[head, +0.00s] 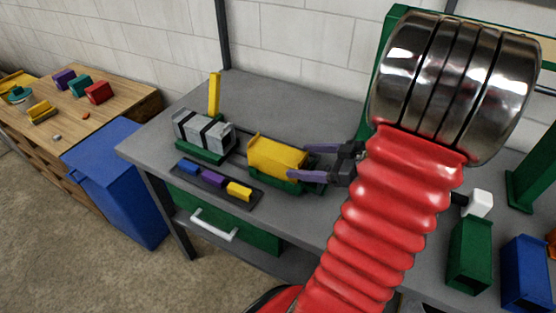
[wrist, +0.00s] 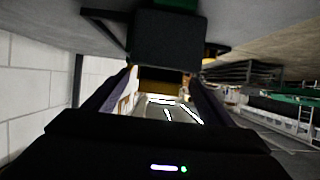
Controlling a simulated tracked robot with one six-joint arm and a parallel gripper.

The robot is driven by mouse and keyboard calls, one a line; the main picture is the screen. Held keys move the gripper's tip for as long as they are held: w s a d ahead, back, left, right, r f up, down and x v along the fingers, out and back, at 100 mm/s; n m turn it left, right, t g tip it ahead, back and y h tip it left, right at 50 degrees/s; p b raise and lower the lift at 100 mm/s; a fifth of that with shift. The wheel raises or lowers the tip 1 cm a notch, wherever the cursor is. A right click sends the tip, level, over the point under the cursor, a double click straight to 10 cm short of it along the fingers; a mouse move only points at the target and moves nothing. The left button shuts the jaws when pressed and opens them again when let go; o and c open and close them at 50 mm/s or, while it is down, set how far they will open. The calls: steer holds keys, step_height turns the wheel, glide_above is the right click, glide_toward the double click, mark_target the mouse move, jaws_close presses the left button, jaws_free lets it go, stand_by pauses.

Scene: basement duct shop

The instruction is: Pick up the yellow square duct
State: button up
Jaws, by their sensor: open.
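The yellow square duct (head: 277,157) lies on a green cradle (head: 308,187) on the grey workbench. My gripper (head: 299,162) is at the duct's right end, with its two purple fingers apart. One finger is by the duct's far side and the other by its near side. In the wrist view, a dull yellow surface (wrist: 160,87) shows between the fingers, probably the duct. I cannot tell whether either finger touches it. My red ribbed arm sleeve hides the bench to the right of the gripper.
Left of the duct, a grey duct with black bands (head: 203,134) sits on another green cradle. In front lies a dark tray (head: 213,180) with blue, purple and yellow blocks. A yellow upright piece (head: 214,93) stands behind. Green (head: 468,254) and blue (head: 525,272) boxes stand at right.

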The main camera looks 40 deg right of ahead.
mark_target(293, 160)
steer(key=shift+x, duration=2.25)
steer(key=shift+x, duration=2.6)
steer(key=shift+c, duration=0.3)
steer(key=c, duration=1.3)
